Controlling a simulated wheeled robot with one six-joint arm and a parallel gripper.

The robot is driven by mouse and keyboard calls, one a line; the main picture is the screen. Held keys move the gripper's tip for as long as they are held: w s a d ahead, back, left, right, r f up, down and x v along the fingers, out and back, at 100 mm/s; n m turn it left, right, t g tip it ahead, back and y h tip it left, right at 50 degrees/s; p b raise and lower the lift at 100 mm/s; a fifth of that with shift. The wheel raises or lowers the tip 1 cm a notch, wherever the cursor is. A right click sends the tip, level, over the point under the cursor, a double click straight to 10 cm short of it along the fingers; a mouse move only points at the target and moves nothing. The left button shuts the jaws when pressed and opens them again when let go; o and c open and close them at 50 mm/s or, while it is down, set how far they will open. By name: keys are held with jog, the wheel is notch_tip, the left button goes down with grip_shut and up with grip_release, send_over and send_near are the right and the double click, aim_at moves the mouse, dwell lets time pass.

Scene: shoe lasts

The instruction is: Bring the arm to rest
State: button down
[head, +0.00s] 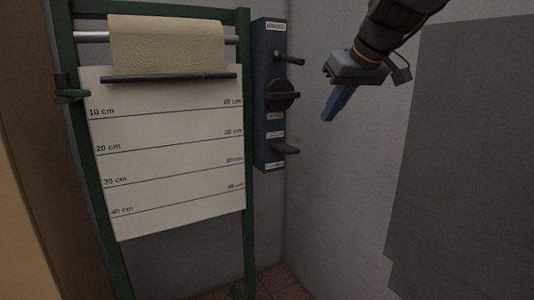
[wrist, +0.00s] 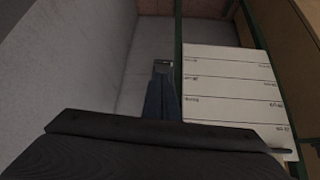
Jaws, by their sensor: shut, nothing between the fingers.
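My arm reaches in from the top right of the head view. My gripper (head: 328,116) has blue fingers that are shut with nothing between them, pointing down and to the left. It is in free air in front of the grey wall, to the right of the blue control panel in the picture. In the wrist view my gripper (wrist: 162,68) shows as blue fingers close together, with the dark gripper body below them.
A green frame (head: 248,205) holds a paper roll (head: 165,42) and a white board (head: 170,165) with centimetre lines. A blue panel (head: 265,125) with a knob and levers hangs beside it. A flat grey panel (head: 465,150) stands at the right.

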jog(key=s+d+f+m+g+h+p, duration=0.15)
jog(key=s+f, duration=0.25)
jog(key=f, duration=0.4)
jog(key=s+f+m+g+p, duration=0.1)
jog(key=s+f+g, duration=0.1)
jog(key=s+f, duration=0.45)
jog(key=s+d+f+m+g+h+p, duration=0.1)
jog(key=s+d+f+g+p, duration=0.1)
jog(key=s+f, duration=1.3)
jog(key=shift+d+m+g, duration=0.2)
jog(key=shift+m+g, duration=0.15)
jog(key=shift+g, duration=0.5)
